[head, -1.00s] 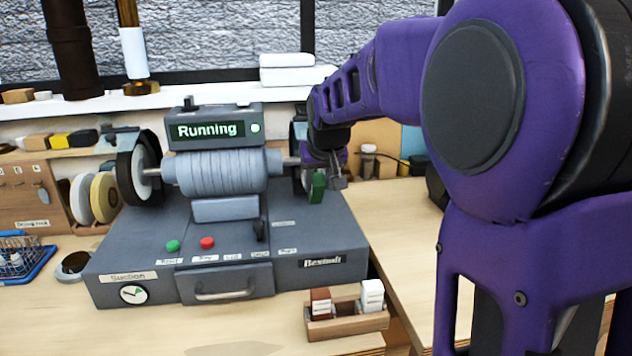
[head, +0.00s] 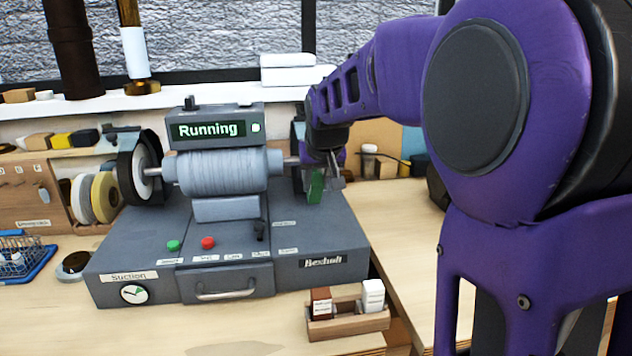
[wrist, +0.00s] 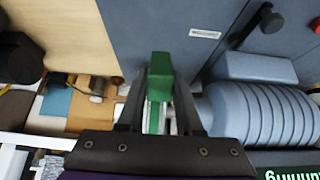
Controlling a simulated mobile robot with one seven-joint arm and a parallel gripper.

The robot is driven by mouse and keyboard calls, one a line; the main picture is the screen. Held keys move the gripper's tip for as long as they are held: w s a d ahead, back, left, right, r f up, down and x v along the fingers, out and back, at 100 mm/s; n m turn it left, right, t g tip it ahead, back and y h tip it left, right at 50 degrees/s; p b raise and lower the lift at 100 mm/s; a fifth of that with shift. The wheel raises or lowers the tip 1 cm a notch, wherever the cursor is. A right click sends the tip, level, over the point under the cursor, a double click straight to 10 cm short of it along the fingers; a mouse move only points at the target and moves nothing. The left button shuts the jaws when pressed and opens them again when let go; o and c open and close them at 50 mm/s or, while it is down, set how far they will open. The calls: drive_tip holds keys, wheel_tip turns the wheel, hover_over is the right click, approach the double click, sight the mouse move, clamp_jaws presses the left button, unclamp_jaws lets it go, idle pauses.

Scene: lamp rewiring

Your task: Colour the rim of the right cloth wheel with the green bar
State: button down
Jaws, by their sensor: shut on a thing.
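My gripper (head: 326,172) is at the right end of the grinder and shut on the green bar (head: 315,188). In the wrist view the bar (wrist: 158,68) sticks out beyond the two fingers, its near part between them. The right cloth wheel is almost wholly hidden behind my gripper and the bar in the head view. I cannot tell whether the bar touches its rim. The polishing machine (head: 335,235) has a display (head: 208,130) that reads "Running". The left wheel (head: 138,170) shows at the other end of the shaft.
A small wooden holder (head: 350,325) with a brown bar (head: 321,302) and a white bar (head: 373,296) stands in front of the machine. Spare discs (head: 104,197) and a blue basket (head: 28,258) are at the left. The bench at front right is clear.

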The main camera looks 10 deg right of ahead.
drive_tip(key=shift+d+r, duration=0.1)
drive_tip(key=shift+d, duration=0.2)
drive_tip(key=shift+a, duration=0.1)
drive_tip(key=shift+a, duration=0.2)
drive_tip(key=shift+s+f+b, duration=0.55)
drive_tip(key=shift+f+b, duration=0.05)
drive_tip(key=shift+b, duration=0.1)
drive_tip(key=shift+s+f, duration=0.1)
drive_tip(key=shift+s, duration=0.25)
drive_tip(key=shift+s, duration=0.1)
drive_tip(key=shift+s+r, duration=0.35)
drive_tip(key=shift+s, duration=0.25)
drive_tip(key=shift+s+r, duration=0.35)
drive_tip(key=shift+s, duration=0.2)
